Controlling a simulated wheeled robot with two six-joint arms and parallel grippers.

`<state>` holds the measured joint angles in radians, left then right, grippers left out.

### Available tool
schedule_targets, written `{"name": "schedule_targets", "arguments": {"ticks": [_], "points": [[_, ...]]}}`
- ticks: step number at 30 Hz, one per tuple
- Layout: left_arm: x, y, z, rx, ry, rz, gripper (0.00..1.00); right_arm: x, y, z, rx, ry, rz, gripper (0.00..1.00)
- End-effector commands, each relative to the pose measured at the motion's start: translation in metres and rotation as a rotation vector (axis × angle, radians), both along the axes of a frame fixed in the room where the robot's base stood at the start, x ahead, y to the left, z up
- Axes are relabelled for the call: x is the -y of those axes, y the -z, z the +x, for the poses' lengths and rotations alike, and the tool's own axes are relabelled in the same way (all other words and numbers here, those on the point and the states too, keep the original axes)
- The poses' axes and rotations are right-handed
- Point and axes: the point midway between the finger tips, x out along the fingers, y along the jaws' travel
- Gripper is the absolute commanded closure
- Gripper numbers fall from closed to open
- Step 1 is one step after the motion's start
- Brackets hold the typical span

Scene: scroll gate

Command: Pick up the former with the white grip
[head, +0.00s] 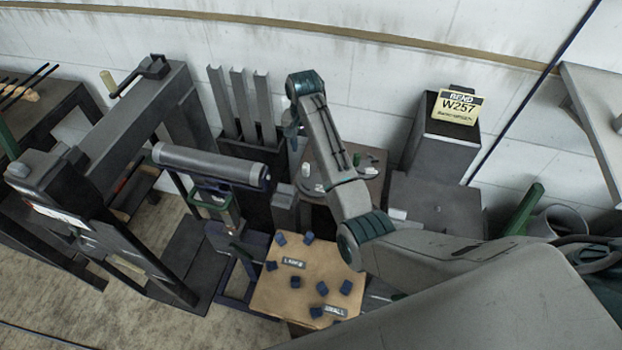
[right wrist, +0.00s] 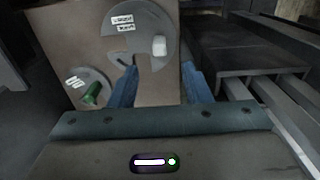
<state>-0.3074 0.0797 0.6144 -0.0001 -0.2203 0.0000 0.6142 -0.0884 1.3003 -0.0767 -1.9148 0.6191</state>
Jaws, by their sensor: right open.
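The former with the white grip (right wrist: 159,46) is a flat grey disc with a notch and two white labels. In the right wrist view it lies on a brown board (right wrist: 85,50), just beyond my fingertips. My right gripper (right wrist: 158,68) is open and empty, its two blue fingers apart, with the white grip ahead between them. A second, smaller grey former with a green grip (right wrist: 92,93) lies at the lower left. In the head view my right gripper (head: 291,130) is small and partly hidden at the arm's end. A white grip (head: 306,169) shows beside my arm. My left gripper is not in view.
A dark bending frame with a grey roller (head: 210,163) stands to the left. A tan board (head: 265,300) holds several dark blocks. Upright grey channels (head: 240,100) stand behind. A dark pedestal with a W257 sign (head: 458,107) is at the right.

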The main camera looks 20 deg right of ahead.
Motion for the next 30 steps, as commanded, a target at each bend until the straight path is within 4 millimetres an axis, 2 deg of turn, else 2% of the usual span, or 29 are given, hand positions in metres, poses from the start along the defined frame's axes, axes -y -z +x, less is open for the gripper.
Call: {"name": "schedule_targets", "arguments": {"ticks": [6, 13, 16, 20, 22, 26, 30], "points": [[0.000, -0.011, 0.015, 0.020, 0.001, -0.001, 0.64, 0.000, 0.033, -0.002, -0.006, 0.000, -0.001, 0.56], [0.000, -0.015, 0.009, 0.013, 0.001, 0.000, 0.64, 0.000, 0.053, -0.001, -0.002, 0.000, 0.000, 0.56], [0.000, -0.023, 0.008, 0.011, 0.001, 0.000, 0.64, -0.002, 0.062, -0.003, -0.004, 0.000, 0.000, 0.56], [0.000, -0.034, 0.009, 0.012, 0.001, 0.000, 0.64, -0.004, 0.082, -0.005, -0.006, 0.000, 0.000, 0.56], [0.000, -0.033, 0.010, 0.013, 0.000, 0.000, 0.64, -0.003, 0.093, -0.004, -0.004, 0.000, -0.001, 0.56], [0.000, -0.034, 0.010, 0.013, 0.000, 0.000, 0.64, -0.003, 0.103, -0.004, -0.003, 0.000, -0.001, 0.56], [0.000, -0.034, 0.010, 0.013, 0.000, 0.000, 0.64, -0.003, 0.105, -0.004, 0.000, 0.000, 0.000, 0.56]]}}
